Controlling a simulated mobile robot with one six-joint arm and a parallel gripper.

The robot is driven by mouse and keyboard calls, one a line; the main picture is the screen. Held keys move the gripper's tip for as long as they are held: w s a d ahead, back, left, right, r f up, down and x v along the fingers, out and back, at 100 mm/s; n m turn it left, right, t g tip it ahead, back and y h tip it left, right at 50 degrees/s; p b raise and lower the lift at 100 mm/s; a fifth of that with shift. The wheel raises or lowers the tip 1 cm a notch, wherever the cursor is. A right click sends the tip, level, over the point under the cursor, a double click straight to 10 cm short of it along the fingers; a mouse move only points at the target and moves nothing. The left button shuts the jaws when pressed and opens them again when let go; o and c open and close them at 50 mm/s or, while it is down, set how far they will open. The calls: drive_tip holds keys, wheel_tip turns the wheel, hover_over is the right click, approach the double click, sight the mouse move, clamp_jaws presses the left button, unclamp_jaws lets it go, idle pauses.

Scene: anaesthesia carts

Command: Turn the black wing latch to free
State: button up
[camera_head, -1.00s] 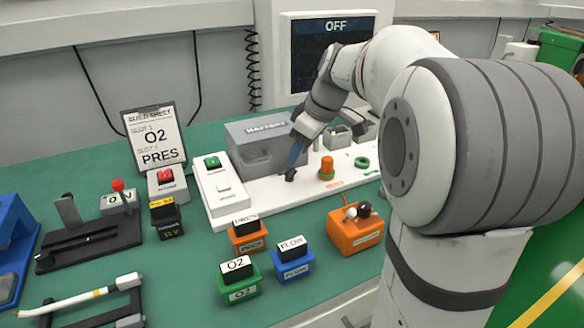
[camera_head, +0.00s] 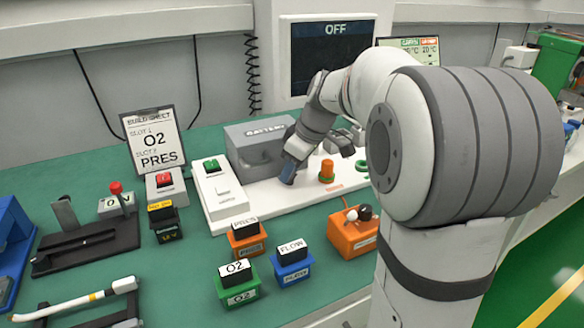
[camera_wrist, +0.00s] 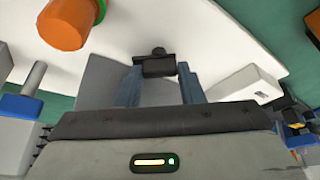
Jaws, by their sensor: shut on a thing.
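The black wing latch (camera_wrist: 158,66) shows in the wrist view between the tips of my gripper's two blue-grey fingers (camera_wrist: 160,76). The fingers are shut on it, one on each side. In the head view my gripper (camera_head: 289,172) points down at the white base plate (camera_head: 262,193), in front of the grey battery box (camera_head: 240,135). The latch is hidden behind the gripper there, and I cannot tell its exact angle against the plate.
An orange knob (camera_head: 327,170) stands on the plate just right of my gripper; it also shows in the wrist view (camera_wrist: 66,22). A white switch panel (camera_head: 215,184) is to the left. An orange box (camera_head: 350,235) and labelled blocks stand in front.

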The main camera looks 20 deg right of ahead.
drive_tip(key=shift+c, duration=0.5)
drive_tip(key=shift+m, duration=0.4)
drive_tip(key=m+t+h, duration=0.1)
drive_tip(key=m, duration=0.2)
drive_tip(key=shift+s+a+m+p, duration=0.1)
drive_tip(key=shift+a+m+p, duration=0.05)
drive_tip(key=shift+m+p, duration=0.15)
drive_tip(key=shift+m+h+p, duration=0.55)
drive_tip(key=shift+m+h, duration=0.15)
drive_tip(key=shift+m, duration=0.8)
drive_tip(key=o, duration=0.7)
drive_tip(key=shift+r, duration=0.1)
drive_tip(key=p+v, duration=0.1)
drive_tip(key=v, duration=0.6)
drive_tip(key=shift+s+r, duration=0.2)
drive_tip(key=shift+s, duration=0.1)
drive_tip(key=shift+p, duration=0.3)
